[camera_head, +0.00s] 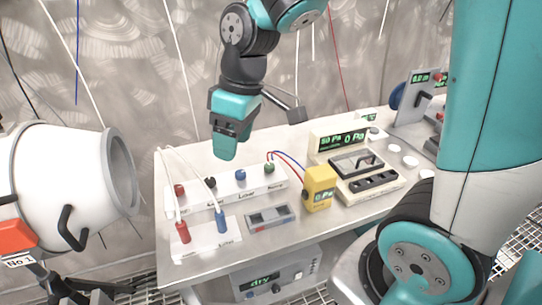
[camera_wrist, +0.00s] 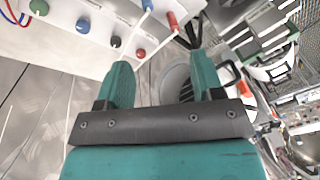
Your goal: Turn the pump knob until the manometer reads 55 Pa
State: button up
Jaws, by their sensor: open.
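A console (camera_head: 338,142) at the right of the bench in the head view has a green display that seems to read 50 Pa and 0 Pa. In front of it stands a yellow handheld meter (camera_head: 319,190), whose display seems to read 0 Pa. I cannot tell which is the manometer, nor pick out the pump knob for sure. A grey unit (camera_head: 277,284) below the bench top has a green display and small knobs. My gripper (camera_head: 226,150) hangs above the back of the bench, left of the console. In the wrist view its two fingers (camera_wrist: 160,82) are apart with nothing between them.
A white strip box (camera_head: 228,192) with coloured terminals lies on the bench below my gripper; it shows in the wrist view. A red plug (camera_head: 183,232) and a blue plug (camera_head: 221,221) stand in front. A white cylinder (camera_head: 75,180) is at left. Wires hang behind.

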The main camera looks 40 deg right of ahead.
jog(key=w+d+f+h+p, duration=0.1)
jog(key=w+d+f+p, duration=0.1)
jog(key=w+d, duration=0.6)
jog(key=h+p, duration=0.2)
send_over(269, 165)
notch_tip(269, 165, down, 4)
jog(key=f, duration=0.1)
jog(key=shift+n+g, duration=0.3)
notch_tip(269, 165, down, 17)
jog(key=p, duration=0.2)
jog(key=shift+r+p, duration=0.2)
jog(key=shift+p, duration=0.2)
jog(key=c, duration=0.9)
